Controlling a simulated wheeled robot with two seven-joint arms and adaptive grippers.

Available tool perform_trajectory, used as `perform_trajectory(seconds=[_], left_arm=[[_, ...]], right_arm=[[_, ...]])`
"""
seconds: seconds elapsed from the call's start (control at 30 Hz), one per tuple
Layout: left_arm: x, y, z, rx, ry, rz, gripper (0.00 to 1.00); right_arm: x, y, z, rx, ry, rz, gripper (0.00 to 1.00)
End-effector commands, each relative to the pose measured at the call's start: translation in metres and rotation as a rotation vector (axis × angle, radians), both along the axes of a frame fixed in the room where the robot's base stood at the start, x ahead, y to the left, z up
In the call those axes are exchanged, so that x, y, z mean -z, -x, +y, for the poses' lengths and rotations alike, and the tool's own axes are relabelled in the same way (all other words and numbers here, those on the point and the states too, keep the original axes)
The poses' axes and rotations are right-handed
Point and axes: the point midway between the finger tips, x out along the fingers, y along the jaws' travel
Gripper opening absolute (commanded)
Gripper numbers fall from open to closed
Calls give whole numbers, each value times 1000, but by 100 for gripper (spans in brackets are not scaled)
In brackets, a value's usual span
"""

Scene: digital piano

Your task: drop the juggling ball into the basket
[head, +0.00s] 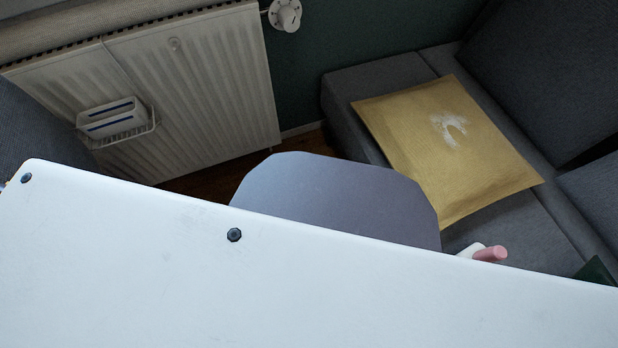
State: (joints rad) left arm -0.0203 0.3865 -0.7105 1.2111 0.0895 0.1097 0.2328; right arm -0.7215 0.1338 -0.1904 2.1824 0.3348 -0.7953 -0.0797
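I see no juggling ball in the head view. No clear basket for it shows either; the only basket-like thing is a small white wire rack (128,136) on the radiator, with white and blue items in it. Neither of my grippers is in view. A large white surface with dark round knobs fills the lower part of the picture and hides whatever is behind and below it.
A white radiator (205,85) stands at the upper left. A grey sofa (358,88) at the right bears a yellow cushion-like sheet (450,150). A grey rounded panel (335,195) rises behind the white surface. A pink-ended object (490,254) shows by its edge.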

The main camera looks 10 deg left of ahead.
Motion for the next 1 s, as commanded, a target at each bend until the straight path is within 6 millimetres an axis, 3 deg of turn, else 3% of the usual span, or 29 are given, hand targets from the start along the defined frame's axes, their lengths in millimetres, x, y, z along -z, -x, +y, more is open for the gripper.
perform_trajectory(seconds=[0.6,0.63,0.8,1.0], left_arm=[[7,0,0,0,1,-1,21],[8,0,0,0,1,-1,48],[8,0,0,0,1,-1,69],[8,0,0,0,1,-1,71]], right_arm=[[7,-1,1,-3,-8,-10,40],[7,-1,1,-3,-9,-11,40],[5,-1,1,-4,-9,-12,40],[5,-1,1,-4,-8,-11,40]])
